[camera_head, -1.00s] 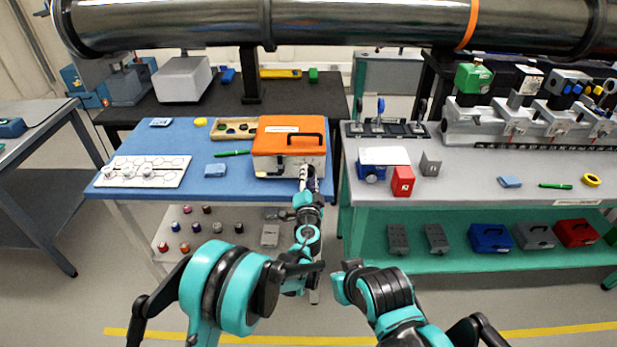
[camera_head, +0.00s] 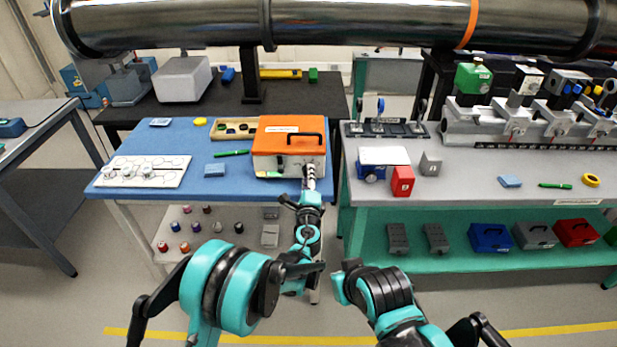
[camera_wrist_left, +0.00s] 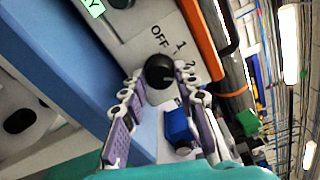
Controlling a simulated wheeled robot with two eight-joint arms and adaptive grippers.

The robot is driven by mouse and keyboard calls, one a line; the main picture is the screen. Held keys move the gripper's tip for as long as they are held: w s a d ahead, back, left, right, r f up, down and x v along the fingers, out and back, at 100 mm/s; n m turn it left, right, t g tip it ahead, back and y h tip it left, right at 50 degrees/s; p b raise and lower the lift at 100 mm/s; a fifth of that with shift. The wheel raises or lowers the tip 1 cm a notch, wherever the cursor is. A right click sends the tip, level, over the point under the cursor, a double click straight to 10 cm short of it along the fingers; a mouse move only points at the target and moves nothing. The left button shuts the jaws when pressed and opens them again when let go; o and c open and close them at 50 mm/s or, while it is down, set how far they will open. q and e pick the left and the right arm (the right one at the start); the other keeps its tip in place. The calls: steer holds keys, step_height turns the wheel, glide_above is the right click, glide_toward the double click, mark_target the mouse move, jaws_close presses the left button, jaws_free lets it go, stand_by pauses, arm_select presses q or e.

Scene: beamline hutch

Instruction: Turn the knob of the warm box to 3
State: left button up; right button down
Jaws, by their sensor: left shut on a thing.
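The warm box (camera_head: 262,163) has an orange lid with a black handle and stands at the right end of the blue-topped table. In the left wrist view its pale front carries a round black knob (camera_wrist_left: 160,67), with the marks OFF, 1 and 2 beside it. My left gripper (camera_head: 310,173) is at the box's front, and its fingertips (camera_wrist_left: 162,78) are shut on the two sides of the knob. The knob's pointer and any mark past 2 cannot be made out. In the head view the gripper covers the knob. My right gripper is not clearly visible.
The blue table (camera_head: 226,190) holds a white board (camera_head: 115,172), a green pen (camera_head: 232,153) and a wooden tray (camera_head: 216,134). To the right, the grey bench (camera_head: 470,185) carries a red block (camera_head: 402,181). A large steel pipe (camera_head: 350,20) crosses above the tables.

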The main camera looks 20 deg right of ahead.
arm_select(q)
steer(key=m, duration=0.5)
steer(key=shift+f, duration=0.1)
steer(key=shift+m, duration=0.3)
stand_by(0.4)
steer(key=o, duration=1.2)
steer(key=shift+c, duration=0.2)
steer(key=v, duration=1.2)
